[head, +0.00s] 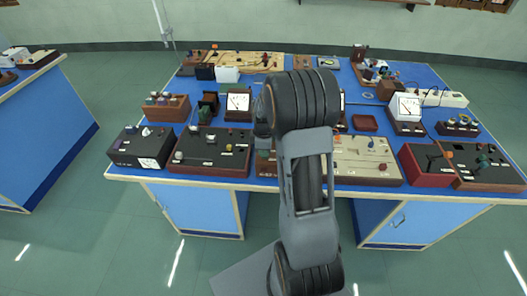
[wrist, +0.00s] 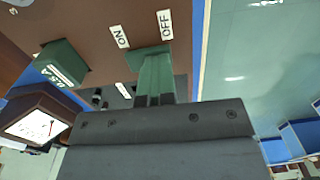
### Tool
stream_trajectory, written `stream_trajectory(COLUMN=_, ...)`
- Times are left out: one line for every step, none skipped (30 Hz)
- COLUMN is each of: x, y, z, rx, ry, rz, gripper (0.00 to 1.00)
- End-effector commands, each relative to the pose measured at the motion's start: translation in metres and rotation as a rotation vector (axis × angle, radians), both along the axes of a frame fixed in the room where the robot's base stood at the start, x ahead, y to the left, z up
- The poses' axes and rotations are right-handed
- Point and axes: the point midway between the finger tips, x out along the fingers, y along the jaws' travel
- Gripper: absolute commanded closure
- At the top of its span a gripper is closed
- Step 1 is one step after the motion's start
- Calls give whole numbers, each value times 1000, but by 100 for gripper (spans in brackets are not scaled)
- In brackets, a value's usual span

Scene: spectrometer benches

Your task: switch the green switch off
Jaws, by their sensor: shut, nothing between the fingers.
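The green switch (wrist: 150,62) shows in the wrist view on a brown panel (wrist: 90,22), beside a white ON label (wrist: 120,36) and a white OFF label (wrist: 165,24). The part that I see lies nearer the OFF label, but its exact tilt is hard to judge. My gripper (wrist: 153,99) is shut and empty, with its dark fingertips right at the green switch. I cannot tell whether they touch it. In the head view my arm hides the gripper and the part of the bench behind it.
A green block with white letters (wrist: 61,64) stands on the same panel. A meter (wrist: 35,126) is at the lower left of the wrist view. In the head view the blue bench (head: 284,103) holds several instrument boxes, including a black one (head: 143,146) and a beige one (head: 365,160).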

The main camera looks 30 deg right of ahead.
Motion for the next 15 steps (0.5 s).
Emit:
stream_trajectory(x=1, y=-1, z=-6, rx=1, ry=5, rz=0, gripper=100)
stream_trajectory(x=2, y=-2, z=-5, rx=1, ry=4, rz=0, gripper=100)
stream_trajectory(x=4, y=-3, z=-5, rx=0, ry=2, rz=0, gripper=100)
stream_trajectory(x=5, y=-4, z=-5, rx=0, ry=1, rz=0, gripper=100)
stream_trajectory(x=6, y=-5, z=-4, rx=-1, ry=1, rz=0, gripper=100)
stream_trajectory(x=7, y=-6, z=-4, rx=-1, ry=0, rz=-1, gripper=100)
stream_trajectory(x=7, y=-6, z=-4, rx=-2, ry=-1, rz=-1, gripper=100)
stream_trajectory(x=7, y=-6, z=-4, rx=-2, ry=-1, rz=-1, gripper=100)
stream_trajectory(x=8, y=-7, z=-4, rx=-3, ry=-2, rz=-1, gripper=100)
stream_trajectory(x=8, y=-7, z=-4, rx=-3, ry=-2, rz=-1, gripper=100)
stream_trajectory(x=7, y=-7, z=-4, rx=-2, ry=-1, rz=-1, gripper=100)
stream_trajectory(x=7, y=-7, z=-3, rx=-2, ry=-1, rz=-1, gripper=100)
stream_trajectory(x=7, y=-7, z=-3, rx=-2, ry=-1, rz=0, gripper=100)
stream_trajectory(x=7, y=-6, z=-3, rx=-2, ry=-1, rz=0, gripper=100)
stream_trajectory(x=7, y=-6, z=-3, rx=-2, ry=-1, rz=0, gripper=100)
